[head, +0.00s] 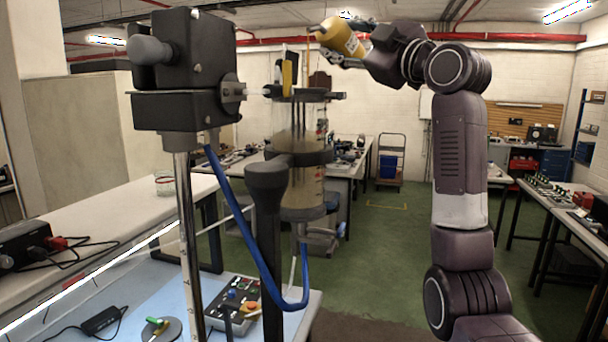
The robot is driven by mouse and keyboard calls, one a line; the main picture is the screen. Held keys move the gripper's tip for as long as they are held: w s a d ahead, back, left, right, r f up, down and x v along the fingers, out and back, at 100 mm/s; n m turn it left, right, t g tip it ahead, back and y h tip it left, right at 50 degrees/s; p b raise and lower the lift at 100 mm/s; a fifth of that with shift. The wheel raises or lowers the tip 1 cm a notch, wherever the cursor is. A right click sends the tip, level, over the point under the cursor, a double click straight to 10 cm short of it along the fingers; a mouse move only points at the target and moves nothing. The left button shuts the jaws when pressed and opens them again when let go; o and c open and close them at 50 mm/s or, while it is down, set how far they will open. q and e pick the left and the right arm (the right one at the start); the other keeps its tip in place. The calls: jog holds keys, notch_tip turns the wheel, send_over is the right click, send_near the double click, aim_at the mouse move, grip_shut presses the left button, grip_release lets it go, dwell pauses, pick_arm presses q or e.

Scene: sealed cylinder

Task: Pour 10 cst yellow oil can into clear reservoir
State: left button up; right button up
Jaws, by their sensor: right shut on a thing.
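The yellow oil can (346,42) is in my right gripper (352,52) high above the clear reservoir. My right gripper is shut on it, and the can is tilted with its spout pointing left. A thin yellow line, which looks like oil, runs down from near the spout toward the reservoir top. The clear reservoir (302,190) is an upright cylinder with dark collars, and its lower part looks yellowish. A yellow and black piece (288,74) stands at its top. My left gripper is not in view.
A black box-shaped apparatus on a metal post (190,230) stands left of the reservoir. A blue hose (250,255) loops below the reservoir. A blue-topped bench (100,290) holds a control box (235,300). Open green floor (385,240) lies behind.

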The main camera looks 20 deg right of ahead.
jog(key=shift+s+f+n+y, duration=0.1)
jog(key=shift+n+y, duration=0.15)
jog(key=shift+n, duration=0.4)
jog(key=shift+w+f+n+y, duration=0.15)
jog(key=shift+n+y, duration=0.15)
jog(key=shift+n, duration=0.3)
jog(key=shift+s+f+n+y, duration=0.15)
jog(key=shift+n+y, duration=0.1)
jog(key=shift+n, duration=0.4)
dwell(2.5)
dwell(1.0)
